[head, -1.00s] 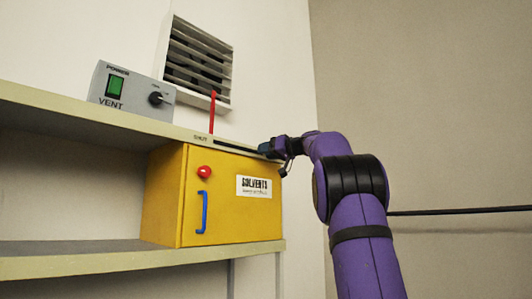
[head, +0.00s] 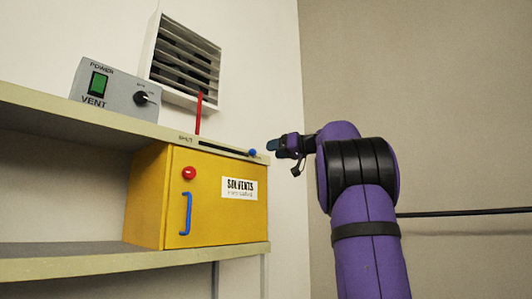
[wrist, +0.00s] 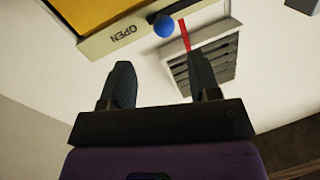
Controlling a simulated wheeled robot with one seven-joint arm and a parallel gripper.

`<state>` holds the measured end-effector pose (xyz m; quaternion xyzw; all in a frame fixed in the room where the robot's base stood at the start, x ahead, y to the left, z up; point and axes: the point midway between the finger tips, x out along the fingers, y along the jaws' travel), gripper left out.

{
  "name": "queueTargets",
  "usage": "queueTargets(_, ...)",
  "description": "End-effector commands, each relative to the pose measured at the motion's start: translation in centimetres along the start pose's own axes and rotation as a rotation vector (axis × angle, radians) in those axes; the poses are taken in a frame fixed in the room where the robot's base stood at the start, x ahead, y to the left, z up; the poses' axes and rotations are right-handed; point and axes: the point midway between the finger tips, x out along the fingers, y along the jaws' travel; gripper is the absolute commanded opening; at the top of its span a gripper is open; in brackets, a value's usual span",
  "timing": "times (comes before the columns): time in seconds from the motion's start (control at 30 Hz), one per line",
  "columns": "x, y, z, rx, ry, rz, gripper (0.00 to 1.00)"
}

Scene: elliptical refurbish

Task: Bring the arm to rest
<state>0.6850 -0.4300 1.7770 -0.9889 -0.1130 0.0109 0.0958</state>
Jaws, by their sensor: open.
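My purple arm rises at the right in the head view. My gripper (head: 272,146) points left, just right of the shelf's end and apart from it. In the wrist view my gripper (wrist: 160,85) shows two dark fingers spread apart with nothing between them. A blue slider knob (head: 253,152) sits at the right end of a dark slot on the shelf edge. It also shows in the wrist view (wrist: 164,26), beside the word OPEN and beyond the fingertips, not touching them.
A yellow SOLVENTS cabinet (head: 210,200) with a blue handle stands on the lower shelf (head: 130,262). A grey VENT box (head: 115,93) sits on the upper shelf (head: 60,117). A louvred vent (head: 183,62) with a red lever (head: 199,113) is behind. The space around my arm looks clear.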

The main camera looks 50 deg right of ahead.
Motion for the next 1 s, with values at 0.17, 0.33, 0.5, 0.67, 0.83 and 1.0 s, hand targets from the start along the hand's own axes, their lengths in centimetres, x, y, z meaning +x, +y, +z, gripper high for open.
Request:
queueTargets(0.17,-1.1,-0.1,-0.1,-0.001,0.001,0.0,0.56)
queueTargets(0.33,-1.1,0.0,0.0,-0.001,0.001,-0.001,0.56)
queueTargets(0.5,-1.1,0.0,0.0,-0.001,0.001,-0.001,0.56)
queueTargets(0.67,-1.1,0.0,0.0,-0.001,0.001,-0.001,0.56)
queueTargets(0.83,-0.8,-0.6,0.5,0.012,-0.014,-0.002,0.56)
queueTargets(1.0,1.0,-5.0,4.6,0.107,-0.134,-0.002,0.56)
